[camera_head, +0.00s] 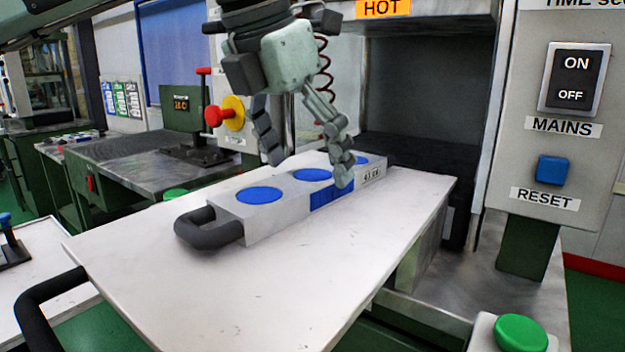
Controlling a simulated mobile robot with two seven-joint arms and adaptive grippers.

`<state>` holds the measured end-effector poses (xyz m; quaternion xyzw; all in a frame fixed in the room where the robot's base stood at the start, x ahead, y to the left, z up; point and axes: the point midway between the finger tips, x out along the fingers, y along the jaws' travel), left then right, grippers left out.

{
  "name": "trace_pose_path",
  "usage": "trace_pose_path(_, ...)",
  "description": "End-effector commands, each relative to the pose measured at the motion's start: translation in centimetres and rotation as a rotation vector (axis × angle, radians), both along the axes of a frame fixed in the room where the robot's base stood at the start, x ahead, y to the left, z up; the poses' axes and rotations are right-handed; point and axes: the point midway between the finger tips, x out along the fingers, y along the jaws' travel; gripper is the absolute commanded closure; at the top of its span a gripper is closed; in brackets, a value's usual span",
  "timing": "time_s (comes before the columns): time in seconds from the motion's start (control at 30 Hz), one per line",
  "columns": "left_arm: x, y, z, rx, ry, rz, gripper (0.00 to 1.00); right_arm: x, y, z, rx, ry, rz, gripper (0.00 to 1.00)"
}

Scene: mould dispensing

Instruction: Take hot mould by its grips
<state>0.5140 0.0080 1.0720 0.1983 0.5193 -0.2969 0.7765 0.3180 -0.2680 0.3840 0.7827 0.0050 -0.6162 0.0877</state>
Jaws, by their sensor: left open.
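The mould (282,206) is a long light-grey block with blue round patches on top and a blue patch on its side. It lies on the white board (300,290) and runs from the near left towards the open machine. A black grip (208,232) sticks out at its near end; a grip at the far end cannot be made out. My left gripper (308,168) is open, pointing down over the far half of the mould. One finger is behind the mould and the other overlaps its front side in the picture. Contact cannot be told. My right gripper is not in view.
The board has a black handle (45,305) at its near left. The machine opening (420,105), under an orange HOT sign (383,8), is behind. A control panel (560,120) with a blue RESET button (553,169) stands at right, a green button (520,333) below.

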Motion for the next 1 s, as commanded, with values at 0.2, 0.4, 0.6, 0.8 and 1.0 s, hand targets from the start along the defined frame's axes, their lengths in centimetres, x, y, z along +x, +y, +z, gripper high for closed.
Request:
trace_pose_path(0.2,0.43,-0.49,-1.53,0.000,0.000,-0.001,0.16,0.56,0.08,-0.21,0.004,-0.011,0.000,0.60)
trace_pose_path(0.4,0.44,-0.50,-1.54,0.000,0.000,-0.001,0.18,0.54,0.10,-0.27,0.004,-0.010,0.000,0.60)
trace_pose_path(0.6,0.43,-0.50,-1.50,-0.001,0.000,-0.001,0.43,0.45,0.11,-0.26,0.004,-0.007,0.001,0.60)
trace_pose_path(0.8,0.42,-0.50,-1.49,-0.001,0.000,-0.001,0.68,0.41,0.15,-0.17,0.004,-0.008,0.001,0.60)
trace_pose_path(1.0,0.43,-0.50,-1.48,-0.001,0.000,-0.001,0.93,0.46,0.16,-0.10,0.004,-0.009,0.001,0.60)
